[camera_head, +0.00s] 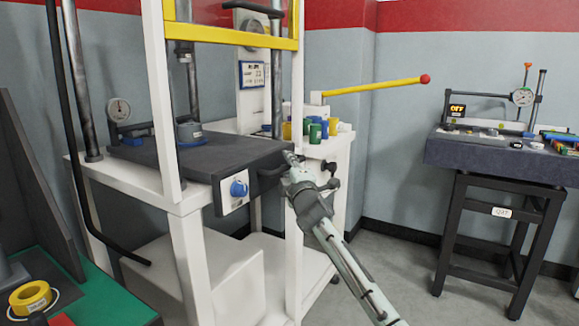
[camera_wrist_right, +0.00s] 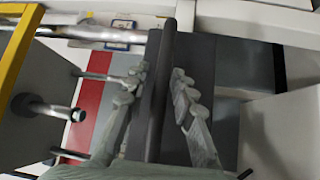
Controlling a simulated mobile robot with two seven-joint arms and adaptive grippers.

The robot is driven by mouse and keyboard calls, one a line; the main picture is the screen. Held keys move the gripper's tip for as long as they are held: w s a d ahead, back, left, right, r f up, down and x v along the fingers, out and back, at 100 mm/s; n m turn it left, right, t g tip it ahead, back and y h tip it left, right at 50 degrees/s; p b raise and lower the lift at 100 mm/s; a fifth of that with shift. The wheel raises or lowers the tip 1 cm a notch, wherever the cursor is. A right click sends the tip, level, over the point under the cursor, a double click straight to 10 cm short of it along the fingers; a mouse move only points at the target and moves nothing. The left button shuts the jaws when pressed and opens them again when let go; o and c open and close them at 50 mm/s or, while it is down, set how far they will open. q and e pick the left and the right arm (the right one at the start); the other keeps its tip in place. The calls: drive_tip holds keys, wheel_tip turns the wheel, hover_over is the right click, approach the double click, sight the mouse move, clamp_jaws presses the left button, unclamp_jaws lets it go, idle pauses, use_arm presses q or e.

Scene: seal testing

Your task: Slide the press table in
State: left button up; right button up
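The press table (camera_head: 225,153) is a dark grey slab on the white press stand, extending out at the front right of the press frame. A blue-topped round piece (camera_head: 189,132) sits on it. Its dark handle (camera_head: 268,172) is on the front right side. My right gripper (camera_head: 291,160) is at that handle, coming from the lower right. In the right wrist view, the dark handle bar (camera_wrist_right: 157,110) runs between the two spread fingers. The fingers are apart, with a visible gap on the left of the bar; contact on the right cannot be told. My left gripper is out of view.
A yellow lever with a red knob (camera_head: 375,87) sticks out right above small colored cups (camera_head: 315,131). White posts and a yellow-framed guard (camera_head: 230,37) surround the press. A dark QA bench (camera_head: 490,160) stands right. Floor between is clear.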

drive_tip(key=shift+o, duration=0.3)
drive_tip(key=shift+d, duration=0.1)
drive_tip(key=shift+f, duration=0.1)
drive_tip(key=shift+v, duration=0.8)
drive_tip(key=v, duration=1)
drive_tip(key=shift+s, duration=0.2)
idle(0.8)
